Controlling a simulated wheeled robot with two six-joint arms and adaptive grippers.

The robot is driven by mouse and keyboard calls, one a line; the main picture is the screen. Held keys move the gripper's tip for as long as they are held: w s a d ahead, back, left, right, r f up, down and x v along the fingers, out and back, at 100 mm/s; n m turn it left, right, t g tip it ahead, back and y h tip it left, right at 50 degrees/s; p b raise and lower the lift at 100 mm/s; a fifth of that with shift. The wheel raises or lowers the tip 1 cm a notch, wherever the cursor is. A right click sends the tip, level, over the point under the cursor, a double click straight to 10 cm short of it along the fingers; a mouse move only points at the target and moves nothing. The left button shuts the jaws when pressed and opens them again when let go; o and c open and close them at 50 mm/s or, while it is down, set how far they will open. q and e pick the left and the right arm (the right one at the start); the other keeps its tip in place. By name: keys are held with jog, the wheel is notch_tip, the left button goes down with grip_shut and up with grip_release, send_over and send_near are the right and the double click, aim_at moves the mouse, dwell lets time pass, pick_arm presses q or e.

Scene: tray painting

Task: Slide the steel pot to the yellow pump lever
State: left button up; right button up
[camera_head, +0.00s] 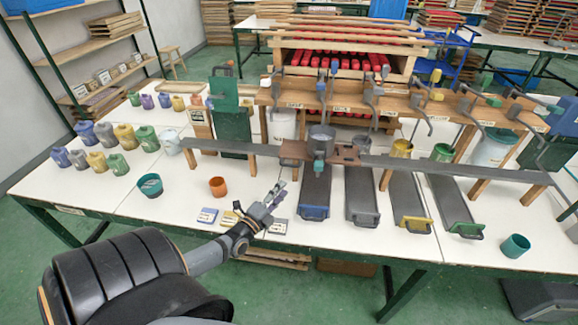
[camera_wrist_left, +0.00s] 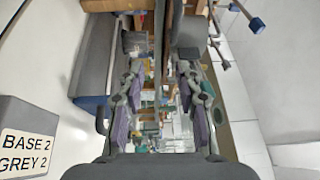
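The steel pot (camera_head: 321,138) stands upright on a brown wooden carriage (camera_head: 347,154) on the long grey rail (camera_head: 240,148). A lever with a yellow knob (camera_head: 436,76) hangs from the wooden pump beam, right of the pot and behind the rail. My left gripper (camera_head: 275,192) is in front of the rail, left of and nearer than the pot, apart from it. In the left wrist view its two fingers (camera_wrist_left: 161,112) with purple pads are spread, with nothing clearly held between them. The pot cannot be made out surely there. My right gripper is out of view.
Several grey trays (camera_head: 362,198) slope down in front of the rail. A teal cup (camera_head: 150,185) and an orange cup (camera_head: 218,187) stand on the table at left. Small labelled blocks (camera_head: 207,216) lie near my left gripper.

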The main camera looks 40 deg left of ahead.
aim_at(289, 165)
pick_arm(q)
jog(key=shift+t+y, duration=0.4)
jog(key=shift+y, duration=0.3)
jog(key=w+a+r+b, duration=0.1)
jog(key=w, duration=0.2)
jog(key=w+a+b, duration=0.1)
jog(key=w, duration=0.2)
jog(key=w+a+r, duration=0.1)
jog(key=w+a, duration=0.1)
jog(key=w, duration=0.1)
jog(key=shift+r+b, duration=0.35)
jog(key=shift+b, duration=0.05)
jog(key=shift+w+a+r, duration=0.1)
jog(key=shift+w+r, duration=0.05)
jog(key=shift+w, duration=0.2)
grip_shut()
